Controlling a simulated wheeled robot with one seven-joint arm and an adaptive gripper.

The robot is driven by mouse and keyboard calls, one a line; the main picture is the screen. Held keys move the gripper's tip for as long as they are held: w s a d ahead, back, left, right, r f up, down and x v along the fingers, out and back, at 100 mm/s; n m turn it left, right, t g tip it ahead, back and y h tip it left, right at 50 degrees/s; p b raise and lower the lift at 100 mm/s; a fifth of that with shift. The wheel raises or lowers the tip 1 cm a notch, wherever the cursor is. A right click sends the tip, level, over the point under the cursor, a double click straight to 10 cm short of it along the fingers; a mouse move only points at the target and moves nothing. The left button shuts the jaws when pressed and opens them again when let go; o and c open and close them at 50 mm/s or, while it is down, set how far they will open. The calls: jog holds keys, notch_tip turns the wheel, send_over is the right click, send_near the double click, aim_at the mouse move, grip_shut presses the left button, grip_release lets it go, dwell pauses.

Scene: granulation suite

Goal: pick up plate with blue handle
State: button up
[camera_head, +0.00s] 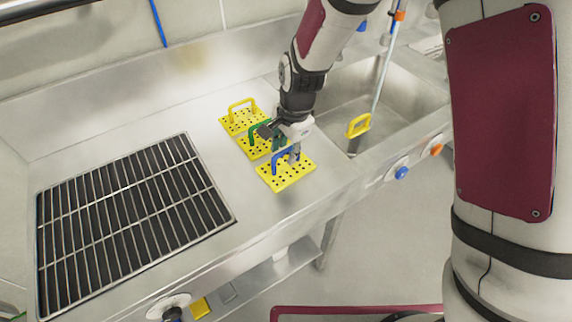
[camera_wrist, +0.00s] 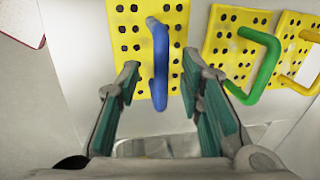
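The plate with the blue handle is a yellow perforated plate (camera_head: 291,177) lying on the steel counter, nearest the front edge. Its blue handle (camera_head: 275,162) arches up from it. In the wrist view the blue handle (camera_wrist: 160,62) stands between the two teal-padded fingers of my gripper (camera_wrist: 165,88), with a gap on each side. My gripper (camera_head: 284,150) is open and low over this plate, partly hiding it in the head view. In the wrist view the lower part of the yellow plate (camera_wrist: 125,45) is partly covered by the fingers.
A yellow plate with a green handle (camera_head: 254,135) lies just behind, close to my gripper. Another with a yellow handle (camera_head: 241,108) lies farther back. A dark grill (camera_head: 130,215) is set in the counter at left. A sink (camera_head: 385,100) with a yellow handle (camera_head: 358,125) is at right.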

jog(key=shift+w+a+f, duration=0.1)
jog(key=shift+w+f, duration=0.1)
jog(key=shift+f, duration=0.65)
jog(key=shift+c, duration=0.3)
grip_shut()
jog(key=shift+r, duration=0.15)
